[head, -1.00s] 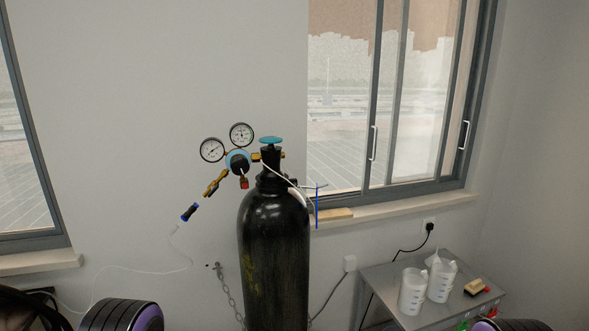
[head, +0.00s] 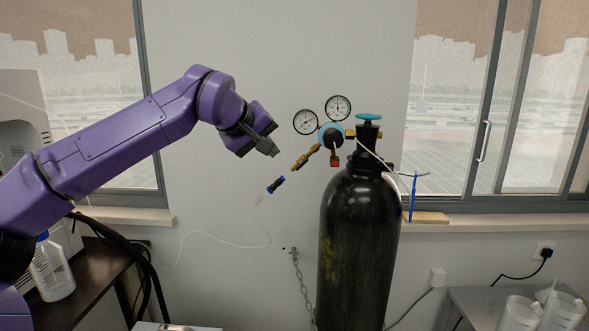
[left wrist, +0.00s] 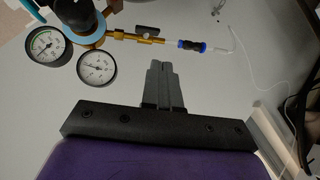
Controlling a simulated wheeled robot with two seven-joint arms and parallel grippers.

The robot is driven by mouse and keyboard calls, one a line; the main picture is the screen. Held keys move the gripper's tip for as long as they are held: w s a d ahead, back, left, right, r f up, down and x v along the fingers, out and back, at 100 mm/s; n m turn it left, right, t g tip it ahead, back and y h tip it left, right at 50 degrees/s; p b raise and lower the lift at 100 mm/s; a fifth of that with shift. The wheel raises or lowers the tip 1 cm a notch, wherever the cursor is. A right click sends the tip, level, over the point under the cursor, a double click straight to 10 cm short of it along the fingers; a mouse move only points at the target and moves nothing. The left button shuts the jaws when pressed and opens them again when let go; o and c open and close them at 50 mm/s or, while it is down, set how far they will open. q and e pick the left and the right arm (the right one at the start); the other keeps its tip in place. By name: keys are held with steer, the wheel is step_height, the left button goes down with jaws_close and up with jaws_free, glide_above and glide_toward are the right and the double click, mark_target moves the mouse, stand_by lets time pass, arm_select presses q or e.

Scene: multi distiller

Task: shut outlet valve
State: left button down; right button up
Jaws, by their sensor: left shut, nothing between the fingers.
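The black gas cylinder (head: 358,245) stands upright with a teal handwheel (head: 369,117) on top. Its regulator has a blue ring, a dark knob and two round gauges (head: 306,122). A brass outlet piece (head: 306,158) slopes down left from the regulator to a blue and black hose connector (head: 276,184). In the left wrist view the brass outlet (left wrist: 122,35) carries a small dark lever (left wrist: 148,40), apparently the outlet valve's handle. My left gripper (head: 272,149) is shut and empty, left of the outlet and apart from it. My right gripper is out of view.
A thin clear hose (head: 225,241) hangs from the connector toward a dark bench (head: 80,270) at left. A chain (head: 301,285) hangs by the cylinder. A grey table (head: 480,300) with plastic beakers (head: 515,313) stands at lower right. Windows flank the wall.

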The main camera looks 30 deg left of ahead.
arm_select(q)
step_height(320, 180, up, 5)
steer(key=s+a+t+h, duration=0.1)
steer(key=s, duration=0.2)
steer(key=m+p, duration=0.1)
steer(key=p, duration=0.1)
glide_above(302, 164)
steer(key=s+a, duration=0.3)
steer(key=s, duration=0.1)
step_height(302, 164, down, 4)
steer(key=shift+h, duration=0.3)
steer(key=f, duration=0.1)
steer(key=w+d+f, duration=0.2)
steer(key=shift+d+f, duration=0.25)
steer(key=shift+f, duration=0.1)
